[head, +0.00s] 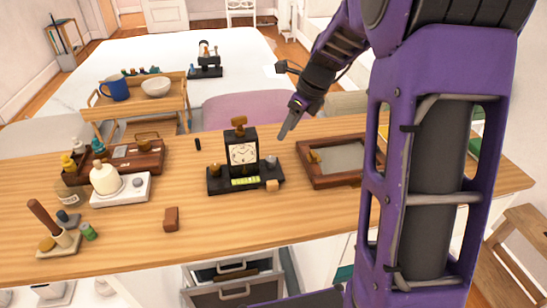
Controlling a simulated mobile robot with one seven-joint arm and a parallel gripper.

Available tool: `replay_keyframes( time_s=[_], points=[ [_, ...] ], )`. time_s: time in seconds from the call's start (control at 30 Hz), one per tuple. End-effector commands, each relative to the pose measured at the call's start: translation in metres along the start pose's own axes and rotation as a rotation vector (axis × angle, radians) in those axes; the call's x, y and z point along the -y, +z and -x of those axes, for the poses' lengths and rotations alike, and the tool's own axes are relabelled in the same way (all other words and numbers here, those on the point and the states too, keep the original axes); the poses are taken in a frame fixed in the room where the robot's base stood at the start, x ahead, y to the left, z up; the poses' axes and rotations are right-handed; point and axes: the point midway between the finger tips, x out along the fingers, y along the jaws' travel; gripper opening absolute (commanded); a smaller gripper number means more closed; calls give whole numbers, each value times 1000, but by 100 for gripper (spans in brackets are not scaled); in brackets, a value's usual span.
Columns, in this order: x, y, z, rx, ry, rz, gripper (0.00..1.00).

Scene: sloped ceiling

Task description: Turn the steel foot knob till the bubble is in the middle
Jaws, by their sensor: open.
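A black mantel clock (243,152) with a white dial stands on a dark base (219,185) in the middle of the wooden table. A yellow-green level vial (245,181) lies along the front of the base. The bubble's place in it is too small to tell. The steel foot knob (271,161) is at the base's right end, and a brass knob (216,169) is at its left end. My gripper (287,127) is open and points down, above and a little right of the steel knob, apart from it. Its fingers overlap in this view.
A wood-framed tray (310,177) lies right of the clock. A white device (122,190), a brown case (150,160) and a reddish block (171,218) are to the left.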

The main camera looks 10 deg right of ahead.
Motion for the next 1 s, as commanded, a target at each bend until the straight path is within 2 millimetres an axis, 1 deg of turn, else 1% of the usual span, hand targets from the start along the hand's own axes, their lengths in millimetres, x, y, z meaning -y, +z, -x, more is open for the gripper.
replay_keyframes(
  time_s=[0.03, 0.1, 0.4, 0.5, 0.6, 0.7, 0.83, 1.0],
  points=[
    [-1, -1, -14, -2, 5, 0, 52],
    [-1, -1, -30, -2, 4, -1, 52],
    [-1, -1, -94, -2, 4, 0, 52],
    [-1, -1, -111, -1, 3, 0, 52],
    [0, 0, -123, 0, 1, 1, 52],
    [0, 0, -130, 0, 0, 1, 52],
    [0, 0, -134, 1, -1, 1, 52],
    [0, 0, -135, 1, -1, 1, 52]
  ],
)
